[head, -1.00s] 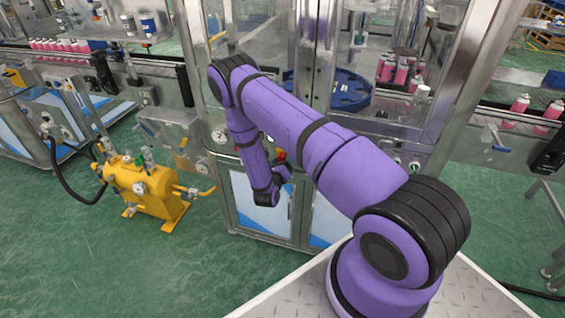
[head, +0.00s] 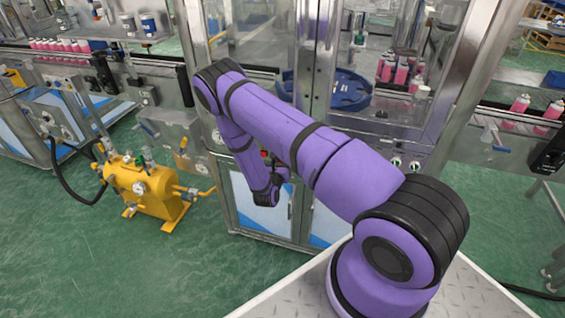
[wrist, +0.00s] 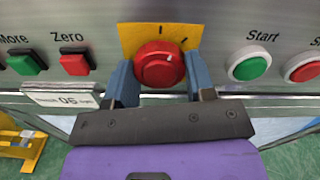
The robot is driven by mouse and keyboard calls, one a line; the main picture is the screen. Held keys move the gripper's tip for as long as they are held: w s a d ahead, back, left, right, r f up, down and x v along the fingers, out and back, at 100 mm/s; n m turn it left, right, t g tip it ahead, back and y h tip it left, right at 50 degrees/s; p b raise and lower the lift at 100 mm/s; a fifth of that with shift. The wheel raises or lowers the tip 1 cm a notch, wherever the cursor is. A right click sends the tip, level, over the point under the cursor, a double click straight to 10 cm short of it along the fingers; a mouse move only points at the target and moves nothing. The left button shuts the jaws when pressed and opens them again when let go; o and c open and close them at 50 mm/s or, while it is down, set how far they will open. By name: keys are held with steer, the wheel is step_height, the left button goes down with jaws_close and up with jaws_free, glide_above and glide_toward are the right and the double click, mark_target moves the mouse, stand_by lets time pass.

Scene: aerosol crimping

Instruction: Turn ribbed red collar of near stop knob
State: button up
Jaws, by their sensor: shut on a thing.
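The red stop knob (wrist: 159,65) sits on a yellow plate (wrist: 131,36) on the steel panel in the wrist view. A round red cap stands in front of its wider collar. My gripper (wrist: 160,80) has its two blue fingers on the left and right sides of the collar, shut on it. The collar's ribs are not clear at this size. Dark marks show on the plate above the knob. In the head view, my wrist and purple arm hide most of this area.
A green Start button (wrist: 249,63) is close right of the knob, with another red button (wrist: 307,72) beyond it. A yellow machine (head: 145,190) stands on the floor at left.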

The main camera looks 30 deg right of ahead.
steer(key=shift+m, duration=1.6)
steer(key=o, duration=0.9)
steer(key=shift+o, duration=0.2)
steer(key=shift+a, duration=0.15)
steer(key=v, duration=1)
steer(key=shift+s+a, duration=0.2)
steer(key=shift+s, duration=0.05)
